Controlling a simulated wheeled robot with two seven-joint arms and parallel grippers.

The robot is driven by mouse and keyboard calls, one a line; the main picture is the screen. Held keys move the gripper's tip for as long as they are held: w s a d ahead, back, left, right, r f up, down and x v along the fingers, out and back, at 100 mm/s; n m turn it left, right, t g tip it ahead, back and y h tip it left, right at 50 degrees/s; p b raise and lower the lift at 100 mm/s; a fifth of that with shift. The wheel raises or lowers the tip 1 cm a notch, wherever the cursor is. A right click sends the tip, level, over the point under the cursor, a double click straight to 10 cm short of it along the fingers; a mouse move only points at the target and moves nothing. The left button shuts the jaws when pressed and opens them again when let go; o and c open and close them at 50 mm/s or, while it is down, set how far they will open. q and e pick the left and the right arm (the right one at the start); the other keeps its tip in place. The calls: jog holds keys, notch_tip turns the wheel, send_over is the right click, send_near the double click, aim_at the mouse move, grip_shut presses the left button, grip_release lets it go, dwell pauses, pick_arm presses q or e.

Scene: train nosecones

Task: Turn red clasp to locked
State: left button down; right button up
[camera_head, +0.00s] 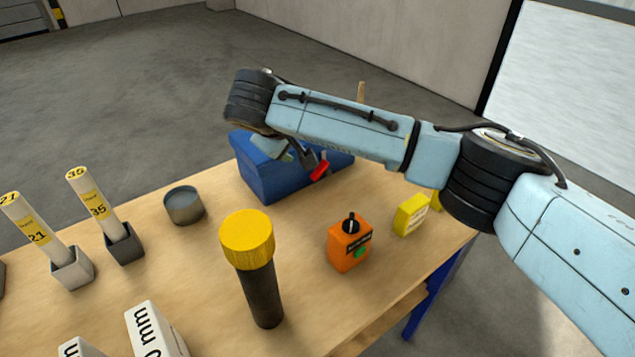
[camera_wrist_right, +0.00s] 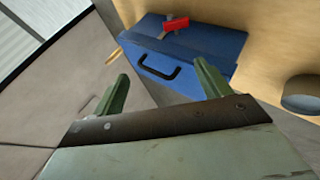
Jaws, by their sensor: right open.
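The red clasp (camera_head: 320,170) is on the near side of the blue toolbox (camera_head: 262,178), at the back of the table. In the right wrist view the red clasp (camera_wrist_right: 176,23) sits on top of the blue toolbox (camera_wrist_right: 205,45), past its black handle (camera_wrist_right: 158,68). My right arm reaches over the toolbox from the right and hides part of it. My right gripper (camera_wrist_right: 160,85) is open and empty, its green fingers apart on either side of the handle in that view; it is not touching the clasp. My left gripper is not in view.
On the wooden table (camera_head: 200,270) stand a yellow-capped black cylinder (camera_head: 262,290), an orange box with a knob (camera_head: 348,247), a yellow block (camera_head: 411,215), a grey round tin (camera_head: 184,206) and white labelled sticks in holders (camera_head: 95,205).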

notch_tip(320, 180, down, 6)
jog(key=b, duration=0.7)
send_near(319, 171)
jog(key=x, duration=0.5)
jog(key=shift+f, duration=0.1)
jog(key=x, duration=0.3)
jog(key=shift+w+b, duration=0.1)
jog(key=shift+b, duration=0.3)
jog(key=shift+w+d+f, duration=0.1)
jog(key=shift+w, duration=0.05)
jog(key=shift+w+f, duration=0.15)
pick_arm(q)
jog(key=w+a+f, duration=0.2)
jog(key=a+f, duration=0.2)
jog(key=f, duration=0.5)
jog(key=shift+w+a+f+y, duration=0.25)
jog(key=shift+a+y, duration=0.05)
pick_arm(e)
jog(key=shift+d, duration=0.1)
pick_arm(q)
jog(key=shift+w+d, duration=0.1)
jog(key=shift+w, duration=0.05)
